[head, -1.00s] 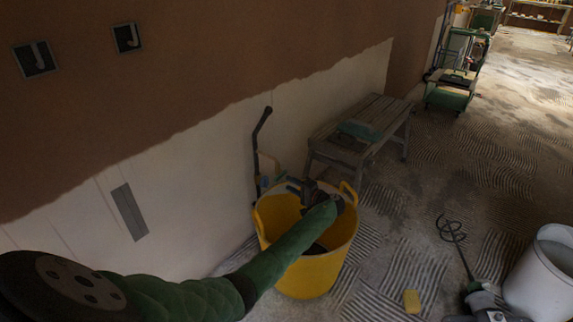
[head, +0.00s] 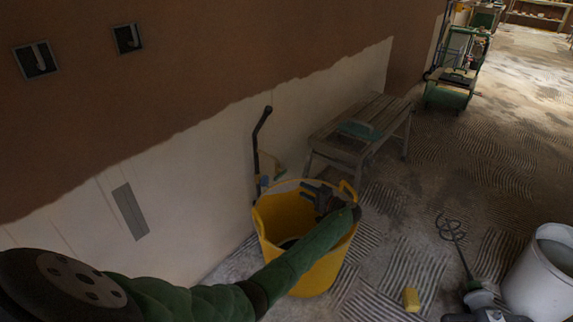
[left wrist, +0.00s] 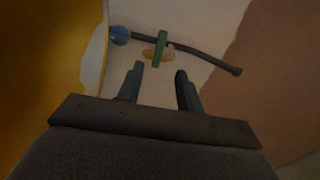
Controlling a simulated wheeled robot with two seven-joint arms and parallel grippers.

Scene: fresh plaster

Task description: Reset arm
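My left arm, in green sleeving, reaches across the head view, and my left gripper (head: 316,193) is over the far rim of the yellow bucket (head: 325,272). In the left wrist view its two fingers (left wrist: 160,80) stand apart with nothing between them. Beyond the fingertips, a dark rod (left wrist: 205,56) with blue and green parts lies across that view, against the pale wall. The bucket's yellow side (left wrist: 50,60) fills the left of that view. Something dark is in the bucket, but I cannot tell what. My right gripper is not in view.
A wooden bench (head: 385,112) with a teal float (head: 358,131) stands behind the bucket. A dark pole (head: 257,150) leans on the wall. A yellow sponge (head: 411,299), a mixer (head: 478,298) and a white tub (head: 545,285) are on the floor at right.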

